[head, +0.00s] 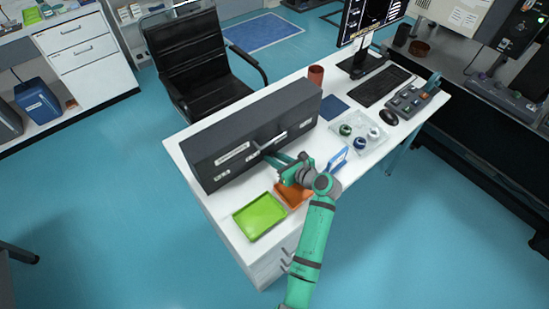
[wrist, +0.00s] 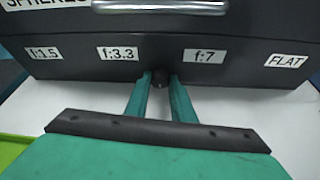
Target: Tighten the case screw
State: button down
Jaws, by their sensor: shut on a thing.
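A long dark case (head: 250,118) stands along the desk. In the wrist view its front (wrist: 235,62) fills the upper part, with labels f:1.5, f:3.3, f:7 and FLAT. A small dark round screw (wrist: 161,76) sits low on this front, between the f:3.3 and f:7 labels. My gripper (wrist: 160,84) is shut on the screw, one green fingertip on each side of it. In the head view my gripper (head: 268,155) reaches the case front from the right, and the screw is hidden there. How far the screw is turned cannot be told.
A green tray (head: 260,216) and an orange tray (head: 293,192) lie on the white desk (head: 222,208) before the case. A blue-framed stand (head: 338,160) and a clear tray (head: 356,142) with several knobs are to the right. A metal handle (wrist: 160,6) is above the screw.

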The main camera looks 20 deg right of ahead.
jog(key=shift+s+a+n+t+h, duration=0.1)
jog(key=shift+n+t+h, duration=0.1)
jog(key=shift+n+h, duration=0.6)
jog(key=shift+s+a+n+t+h, duration=0.15)
jog(key=shift+n+h, duration=0.35)
jog(key=shift+n, duration=0.5)
jog(key=shift+w+d, duration=0.1)
jog(key=c, duration=1.5)
grip_release()
jog(key=v, duration=1)
jog(key=shift+s, duration=0.4)
